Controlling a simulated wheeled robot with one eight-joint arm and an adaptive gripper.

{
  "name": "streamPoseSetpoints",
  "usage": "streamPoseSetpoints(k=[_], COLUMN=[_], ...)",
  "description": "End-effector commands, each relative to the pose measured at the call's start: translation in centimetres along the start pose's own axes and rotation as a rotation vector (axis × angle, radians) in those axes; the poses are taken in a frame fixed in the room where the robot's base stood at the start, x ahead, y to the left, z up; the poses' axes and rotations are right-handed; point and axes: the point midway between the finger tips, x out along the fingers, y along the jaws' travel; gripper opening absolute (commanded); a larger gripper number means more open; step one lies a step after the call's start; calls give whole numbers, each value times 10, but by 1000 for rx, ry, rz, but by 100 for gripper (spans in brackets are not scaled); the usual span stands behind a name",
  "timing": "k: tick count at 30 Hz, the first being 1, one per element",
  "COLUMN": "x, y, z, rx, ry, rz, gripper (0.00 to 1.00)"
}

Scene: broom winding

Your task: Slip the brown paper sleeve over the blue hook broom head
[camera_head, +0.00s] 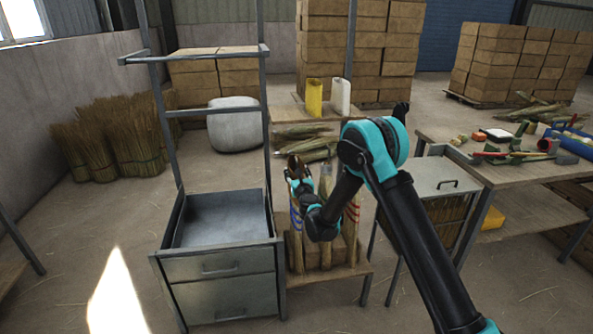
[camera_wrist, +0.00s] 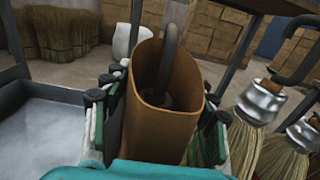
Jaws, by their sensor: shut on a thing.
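The brown paper sleeve (camera_wrist: 172,125) is upright between the fingers of my gripper (camera_wrist: 158,112) in the wrist view. A dark hook (camera_wrist: 170,55) shows inside the sleeve's open mouth and rises past its rim. The head below this hook is hidden by the sleeve. In the head view my gripper (camera_head: 298,178) is over the left broom of the rack, the blue-banded broom (camera_head: 296,218). The sleeve is small there and partly hidden by my arm. How far down the sleeve sits cannot be told.
Other brooms with silver collars (camera_wrist: 260,103) and dark hooks stand close on the right. A red-banded broom (camera_head: 353,212) is in the same wooden rack (camera_head: 325,272). A metal drawer cabinet (camera_head: 222,285) with an upright frame stands close on the left.

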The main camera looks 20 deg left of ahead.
Motion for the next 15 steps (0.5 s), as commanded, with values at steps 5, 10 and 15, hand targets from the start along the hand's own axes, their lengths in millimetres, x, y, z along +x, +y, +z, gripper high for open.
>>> streamPoseSetpoints(k=[5,10,15], x=[0,0,0], y=[0,0,0], z=[-8,-16,-24], rx=[0,0,0], ry=[0,0,0], rz=[0,0,0], gripper=[38,38,38])
